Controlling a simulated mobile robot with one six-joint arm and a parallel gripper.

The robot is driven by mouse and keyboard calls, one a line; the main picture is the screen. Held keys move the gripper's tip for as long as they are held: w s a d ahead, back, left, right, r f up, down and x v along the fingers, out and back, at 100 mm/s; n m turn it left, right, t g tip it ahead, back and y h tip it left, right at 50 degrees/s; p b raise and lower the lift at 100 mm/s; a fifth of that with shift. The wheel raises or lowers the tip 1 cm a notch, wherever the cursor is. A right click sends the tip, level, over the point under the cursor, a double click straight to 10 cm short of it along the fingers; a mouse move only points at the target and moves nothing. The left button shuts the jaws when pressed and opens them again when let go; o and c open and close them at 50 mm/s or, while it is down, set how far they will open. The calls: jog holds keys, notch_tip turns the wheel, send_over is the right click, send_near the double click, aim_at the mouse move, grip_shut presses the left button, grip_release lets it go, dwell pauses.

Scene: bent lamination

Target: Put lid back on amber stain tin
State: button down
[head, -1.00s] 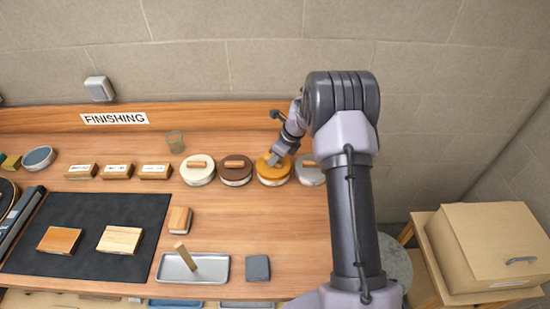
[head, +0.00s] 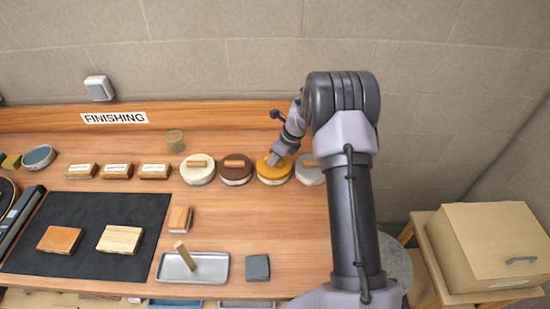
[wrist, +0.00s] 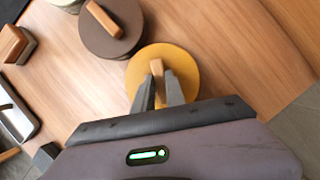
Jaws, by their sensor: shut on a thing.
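The amber stain tin (head: 274,180) stands in the row of tins at the back of the bench. Its amber lid (head: 265,167) sits on top of it; whether it is fully seated I cannot tell. In the wrist view the amber lid (wrist: 183,66) shows as a yellow disc with a wooden bar handle (wrist: 157,72). My gripper (wrist: 159,92) is shut on that handle, with one finger on each side. It comes down over the tin from the upper right in the head view (head: 277,158). The lid hides most of the tin in the wrist view.
A brown-lidded tin (head: 235,170) stands close on the left and a grey-lidded tin (head: 309,172) close on the right. A cream-lidded tin (head: 198,169) is farther left. A metal tray (head: 215,267) lies in front. The bench between is clear.

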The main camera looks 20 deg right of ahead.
jog(key=c, duration=1.3)
grip_release()
jog(key=o, duration=0.5)
notch_tip(320, 180, up, 7)
jog(key=p, duration=0.5)
jog(key=shift+f, duration=0.2)
jog(key=shift+r, duration=0.25)
jog(key=shift+f, duration=0.1)
grip_shut()
